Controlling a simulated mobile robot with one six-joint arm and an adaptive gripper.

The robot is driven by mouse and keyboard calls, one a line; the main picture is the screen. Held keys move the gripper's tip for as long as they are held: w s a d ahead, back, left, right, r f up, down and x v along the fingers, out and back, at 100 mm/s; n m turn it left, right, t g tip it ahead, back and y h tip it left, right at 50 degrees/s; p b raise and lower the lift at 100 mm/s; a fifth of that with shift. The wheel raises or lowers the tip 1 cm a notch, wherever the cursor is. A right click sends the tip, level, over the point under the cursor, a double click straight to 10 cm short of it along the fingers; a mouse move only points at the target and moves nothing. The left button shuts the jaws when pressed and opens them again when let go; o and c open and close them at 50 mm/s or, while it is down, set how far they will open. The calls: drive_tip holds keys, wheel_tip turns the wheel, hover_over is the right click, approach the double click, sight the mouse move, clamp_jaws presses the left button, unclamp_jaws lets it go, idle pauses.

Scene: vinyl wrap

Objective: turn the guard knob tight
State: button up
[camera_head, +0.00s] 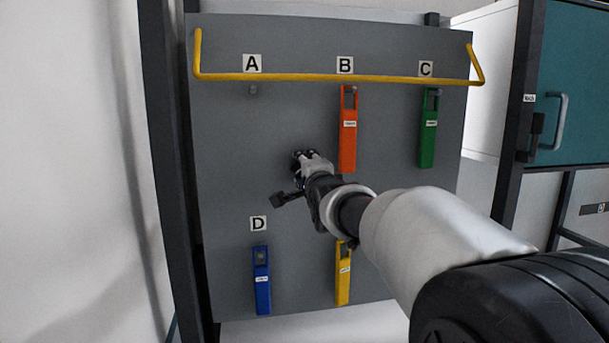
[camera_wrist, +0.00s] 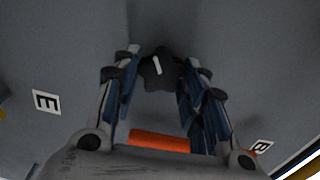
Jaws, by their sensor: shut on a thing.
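The guard knob (camera_wrist: 158,70) is a dark, lobed knob with a white mark on its face, set on the grey panel (camera_head: 225,160). My gripper (camera_wrist: 160,78) has its fingers on both sides of the knob in the wrist view, closed on it. In the head view my gripper (camera_head: 306,157) reaches the middle of the panel, between the labels A and D and left of the orange tag. The knob is mostly hidden by my gripper there. The white mark is tilted slightly from upright in the wrist view.
A yellow guard bar (camera_head: 300,77) crosses the panel's top, below labels A, B and C. An orange tag (camera_head: 347,150), a green tag (camera_head: 427,145), a blue tag (camera_head: 262,285) and a yellow tag (camera_head: 343,285) hang on the panel. A teal cabinet (camera_head: 575,70) stands right.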

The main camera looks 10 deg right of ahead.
drive_tip(key=m+b, duration=0.1)
drive_tip(key=m, duration=0.5)
drive_tip(key=shift+f, duration=0.1)
drive_tip(key=shift+m, duration=0.4)
idle(0.3)
drive_tip(key=o, duration=1)
drive_tip(key=shift+o, duration=0.2)
drive_tip(key=s, duration=1.2)
